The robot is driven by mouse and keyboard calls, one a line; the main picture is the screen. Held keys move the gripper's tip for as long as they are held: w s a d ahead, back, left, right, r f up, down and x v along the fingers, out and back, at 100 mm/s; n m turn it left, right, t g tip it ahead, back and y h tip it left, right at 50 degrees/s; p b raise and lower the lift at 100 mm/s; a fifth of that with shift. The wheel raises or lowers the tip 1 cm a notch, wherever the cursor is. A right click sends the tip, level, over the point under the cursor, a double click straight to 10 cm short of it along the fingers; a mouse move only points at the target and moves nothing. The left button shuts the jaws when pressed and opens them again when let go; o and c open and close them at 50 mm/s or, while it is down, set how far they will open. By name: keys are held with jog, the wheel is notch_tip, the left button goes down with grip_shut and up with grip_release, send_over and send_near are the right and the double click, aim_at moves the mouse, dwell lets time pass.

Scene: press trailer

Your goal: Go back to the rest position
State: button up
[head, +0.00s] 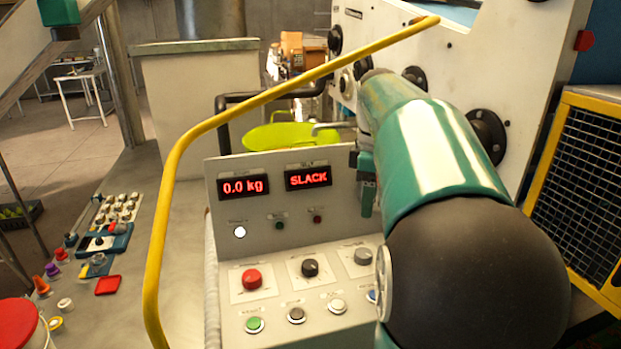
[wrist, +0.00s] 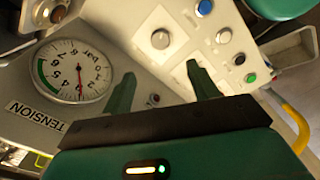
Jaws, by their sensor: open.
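My gripper (wrist: 160,69) is open and empty in the wrist view, its two green fingers apart over the grey control panel (wrist: 120,30). In the head view, my green and dark arm fills the right side and hides the right part of the panel (head: 285,218). Only a small green piece of my gripper (head: 367,185) shows beside the panel's upright face. I cannot tell whether the fingers touch the panel.
The panel has displays reading "0.0 kg" (head: 243,187) and "SLACK" (head: 308,178), a red knob (head: 252,280) and several buttons. A tension gauge (wrist: 73,72) shows in the wrist view. A yellow rail (head: 165,215) curves close by. A yellow-framed mesh guard (head: 585,185) stands right.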

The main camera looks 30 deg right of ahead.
jog(key=s+a+f+m+t, duration=0.2)
jog(key=s+a+f, duration=0.1)
jog(key=a, duration=0.6)
jog(key=s+a+f+m+t, duration=0.1)
jog(key=s+a+f+m, duration=0.2)
jog(key=a, duration=0.6)
jog(key=s+a+f+m+t, duration=0.2)
jog(key=s+a+f+m, duration=0.1)
jog(key=a, duration=0.6)
jog(key=shift+s+f+t, duration=0.3)
jog(key=shift+s+f, duration=0.5)
jog(key=shift+s, duration=0.15)
jog(key=shift+a, duration=0.1)
